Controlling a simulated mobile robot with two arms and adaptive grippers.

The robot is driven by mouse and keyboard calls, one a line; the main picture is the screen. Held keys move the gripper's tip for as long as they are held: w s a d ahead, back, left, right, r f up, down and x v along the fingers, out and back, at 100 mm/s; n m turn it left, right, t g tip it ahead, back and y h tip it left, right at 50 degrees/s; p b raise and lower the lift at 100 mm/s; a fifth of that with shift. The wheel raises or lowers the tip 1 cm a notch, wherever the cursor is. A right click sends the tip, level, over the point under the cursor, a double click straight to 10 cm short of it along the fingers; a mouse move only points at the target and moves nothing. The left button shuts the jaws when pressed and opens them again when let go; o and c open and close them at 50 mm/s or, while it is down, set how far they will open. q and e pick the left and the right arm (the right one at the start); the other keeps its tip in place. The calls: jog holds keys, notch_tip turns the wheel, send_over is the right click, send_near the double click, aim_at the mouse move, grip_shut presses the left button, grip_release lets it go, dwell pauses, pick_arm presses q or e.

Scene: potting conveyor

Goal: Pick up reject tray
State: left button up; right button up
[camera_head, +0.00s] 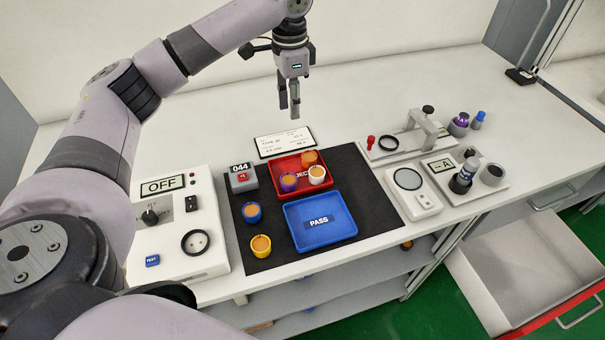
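The red reject tray (286,166) lies on the black mat, mid-picture. It holds a purple cup (288,183), a white cup (317,177) and an orange cup (310,158), which partly hide its label. My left gripper (290,108) hangs fingers down above the table, higher in the picture than the tray and apart from it. Its two fingers stand apart with nothing between them. My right gripper is not in view.
The blue PASS tray (320,221) lies just in front of the red tray. A blue cup (252,212), a yellow cup (260,246) and a counter (241,179) stand left. A white label card (284,143) is behind. Instruments (410,182) stand right; the table's back is clear.

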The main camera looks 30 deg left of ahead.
pick_arm(q)
send_near(299, 174)
jog(key=w+a, duration=0.1)
jog(key=w+a+f, duration=0.1)
jog(key=w+a, duration=0.1)
jog(key=a, duration=0.1)
jog(key=shift+w+f+p, duration=0.2)
jog(key=shift+f+p, duration=0.7)
jog(key=shift+f, duration=2.15)
jog(key=shift+c, duration=0.6)
grip_shut()
jog(key=shift+r, duration=0.1)
